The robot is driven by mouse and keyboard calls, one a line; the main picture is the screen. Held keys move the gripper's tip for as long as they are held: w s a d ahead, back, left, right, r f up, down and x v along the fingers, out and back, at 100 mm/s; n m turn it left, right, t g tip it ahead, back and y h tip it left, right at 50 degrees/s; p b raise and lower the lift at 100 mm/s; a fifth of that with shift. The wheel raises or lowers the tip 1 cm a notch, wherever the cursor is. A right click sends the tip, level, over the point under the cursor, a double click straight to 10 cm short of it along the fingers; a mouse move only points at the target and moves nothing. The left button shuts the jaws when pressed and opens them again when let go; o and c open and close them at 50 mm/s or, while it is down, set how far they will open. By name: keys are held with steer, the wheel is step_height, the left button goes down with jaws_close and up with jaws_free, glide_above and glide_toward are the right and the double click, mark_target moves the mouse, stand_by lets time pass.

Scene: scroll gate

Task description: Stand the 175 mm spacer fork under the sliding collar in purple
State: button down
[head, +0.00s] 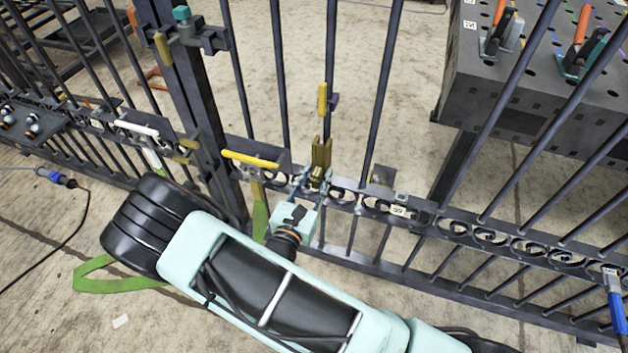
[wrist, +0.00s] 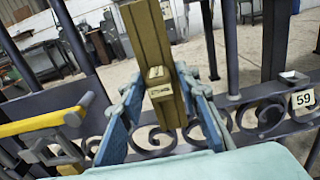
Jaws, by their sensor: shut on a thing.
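My gripper (head: 314,182) is shut on an olive-brass spacer fork (head: 321,153) at the gate's scroll band. The fork points upward, with a notch at its top in the head view. In the wrist view the fork (wrist: 153,35) rises between the blue fingers of my gripper (wrist: 165,112), with a small block low on its face. Its length marking is not readable. The purple collar (head: 334,101) is on a vertical bar above the fork, with a yellow piece (head: 322,98) beside it. A gap shows between fork and collar. The fork's lower end is partly hidden by my gripper.
A yellow handle (head: 250,159) with a green strap is left of my gripper; it also shows in the wrist view (wrist: 45,122). A tag reading 59 (wrist: 302,99) is on the scroll band to the right. A dark tool bench (head: 530,85) stands behind the gate.

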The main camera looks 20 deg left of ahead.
mark_target(321, 167)
steer(key=shift+w+d+r, duration=0.1)
steer(key=shift+w+d, duration=0.1)
steer(key=shift+w, duration=1.55)
steer(key=shift+w+r, duration=0.15)
steer(key=shift+w, duration=0.05)
steer(key=shift+f, duration=0.2)
steer(key=c, duration=1.4)
jaws_free()
steer(key=shift+f, duration=0.15)
steer(key=shift+c, duration=0.2)
steer(key=shift+o, duration=0.3)
steer(key=shift+f, duration=0.15)
steer(key=s+a, duration=0.1)
steer(key=s, duration=1.1)
